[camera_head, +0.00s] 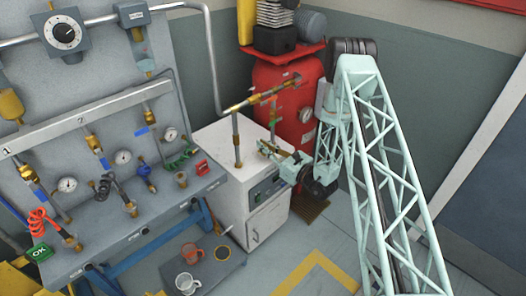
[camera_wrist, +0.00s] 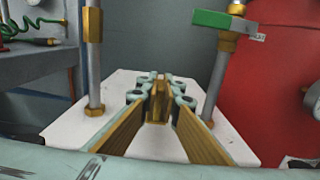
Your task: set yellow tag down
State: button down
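My gripper (camera_head: 268,149) is over the top of the white cabinet (camera_head: 223,146), beside the upright pipe. In the wrist view its two fingers (camera_wrist: 158,88) reach forward over the white cabinet top (camera_wrist: 60,128), with brown-gold inner faces. A small brownish-yellow shape shows between the far ends of the fingers. I cannot tell whether it is the yellow tag or part of the finger pads, nor whether the fingers are closed on it. No yellow tag can be picked out clearly elsewhere.
Upright pipes flank the fingers, the left pipe (camera_wrist: 94,60) and the right one with a green valve handle (camera_wrist: 210,20). A red tank (camera_head: 285,92) stands behind. The bench (camera_head: 105,228) at left carries hoses and gauges. Mugs (camera_head: 187,283) stand on a low surface.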

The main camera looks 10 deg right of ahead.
jog(key=shift+f+b, duration=0.35)
jog(key=shift+f, duration=1.2)
jog(key=shift+f, duration=0.15)
jog(key=c, duration=2.9)
grip_release()
jog(key=shift+o, duration=0.2)
jog(key=shift+r, duration=0.2)
jog(key=p+v, duration=0.1)
jog(key=v, duration=1.1)
jog(key=shift+p, duration=0.35)
